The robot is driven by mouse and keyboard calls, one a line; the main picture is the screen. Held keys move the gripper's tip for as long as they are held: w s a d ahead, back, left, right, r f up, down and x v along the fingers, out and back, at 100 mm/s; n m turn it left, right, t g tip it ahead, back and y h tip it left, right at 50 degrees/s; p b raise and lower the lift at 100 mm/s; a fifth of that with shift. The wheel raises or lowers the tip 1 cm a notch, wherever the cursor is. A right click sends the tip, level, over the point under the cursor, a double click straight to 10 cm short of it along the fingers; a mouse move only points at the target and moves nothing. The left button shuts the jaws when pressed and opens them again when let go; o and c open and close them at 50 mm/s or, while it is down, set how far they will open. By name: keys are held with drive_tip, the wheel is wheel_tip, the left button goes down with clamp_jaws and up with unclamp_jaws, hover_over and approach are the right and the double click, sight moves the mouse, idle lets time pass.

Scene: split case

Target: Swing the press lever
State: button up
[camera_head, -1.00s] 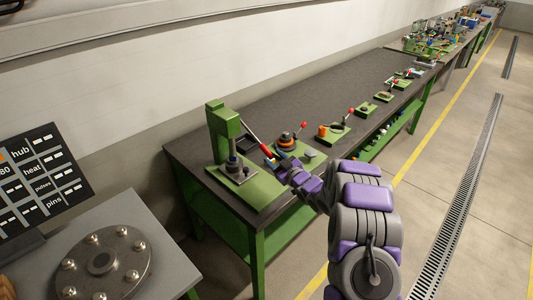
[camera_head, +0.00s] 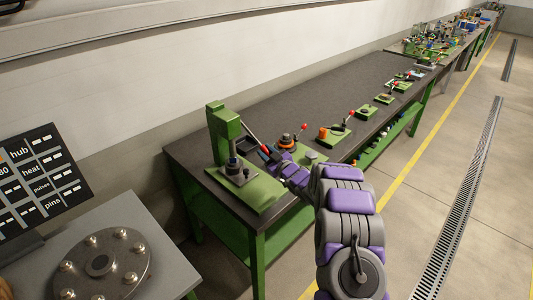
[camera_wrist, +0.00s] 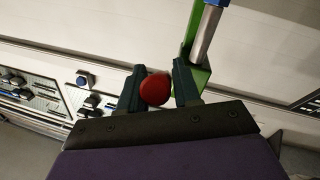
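The green press (camera_head: 222,135) stands upright on a green base plate (camera_head: 262,190) at the near end of the bench. Its dark lever (camera_head: 254,136) slants down and right from the press head towards my gripper (camera_head: 270,153). In the wrist view my gripper (camera_wrist: 160,88) has its two dark fingers on either side of the lever's red ball knob (camera_wrist: 155,90). The knob sits close to both fingers. I cannot tell whether they clamp it. In the head view my gripper largely hides the knob. A green part of the press (camera_wrist: 196,75) shows behind the right finger.
Several small fixtures with red-knobbed levers, such as this one (camera_head: 342,128), stand along the dark bench (camera_head: 300,105) beyond the press. A grey table (camera_head: 165,240) with a round bolted flange (camera_head: 100,265) is at the lower left. The floor (camera_head: 420,190) at the right is open.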

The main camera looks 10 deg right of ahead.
clamp_jaws()
idle(0.3)
